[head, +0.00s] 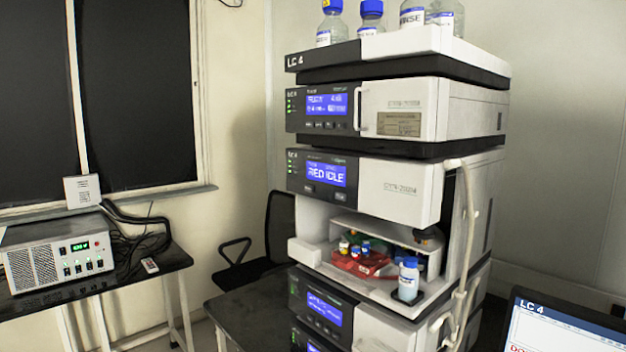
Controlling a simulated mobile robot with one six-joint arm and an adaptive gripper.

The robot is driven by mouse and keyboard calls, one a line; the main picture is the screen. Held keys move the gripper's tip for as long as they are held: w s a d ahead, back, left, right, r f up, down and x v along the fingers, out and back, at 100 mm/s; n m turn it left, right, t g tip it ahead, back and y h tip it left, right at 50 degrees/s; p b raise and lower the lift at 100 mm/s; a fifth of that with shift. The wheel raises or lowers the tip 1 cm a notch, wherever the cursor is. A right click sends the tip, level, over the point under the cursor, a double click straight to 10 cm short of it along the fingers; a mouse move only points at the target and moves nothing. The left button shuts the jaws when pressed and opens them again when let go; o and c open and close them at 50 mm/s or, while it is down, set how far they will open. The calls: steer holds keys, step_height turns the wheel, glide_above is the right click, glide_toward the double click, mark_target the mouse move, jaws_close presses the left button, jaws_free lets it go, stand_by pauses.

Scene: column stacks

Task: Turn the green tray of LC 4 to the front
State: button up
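The LC 4 stack (400,185) stands at centre right, labelled LC 4 on its upper modules. Its sampler compartment (345,222) is open below a blue display (325,173) that reads RED IDLE. A red tray (360,264) holding several vials with blue, white and yellow caps sits at the front of the compartment. A small green part (428,243), perhaps the green tray, shows behind it at the right, mostly hidden in shadow. My gripper is not in view.
A blue-capped bottle (408,280) stands at the compartment's right front. Pale tubing (463,250) runs down the stack's right side. Several bottles stand on top. A monitor (560,325) is at lower right, a chair (278,235) behind left, a grey instrument (60,255) on the left table.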

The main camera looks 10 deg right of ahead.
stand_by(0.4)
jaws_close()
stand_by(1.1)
